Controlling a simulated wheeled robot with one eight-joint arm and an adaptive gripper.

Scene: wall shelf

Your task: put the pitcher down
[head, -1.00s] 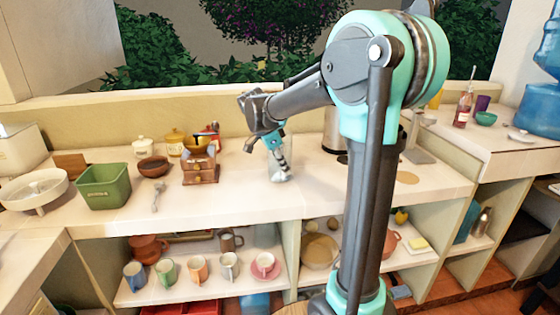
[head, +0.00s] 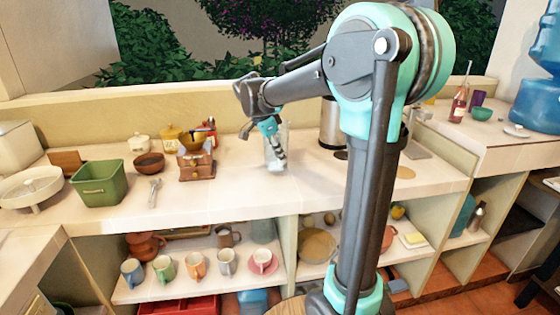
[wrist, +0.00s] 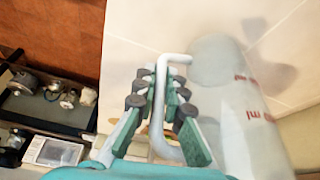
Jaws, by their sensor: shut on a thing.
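The pitcher (head: 284,140) is clear and see-through, and stands upright at the counter (head: 235,201), left of my arm in the head view. In the wrist view the pitcher (wrist: 243,120) shows red measuring marks and a pale handle. My gripper (wrist: 161,84) is shut on that handle, with a finger on each side. In the head view my gripper (head: 276,146) is in front of the pitcher and hides part of it. The pitcher's base looks at or very near the counter top; I cannot tell if it touches.
A wooden grinder (head: 196,163), a green basket (head: 99,186) and a small utensil (head: 154,192) are left of the pitcher. A metal canister (head: 331,125) stands to its right. Mugs (head: 196,265) line the shelf below. The counter in front of the pitcher is clear.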

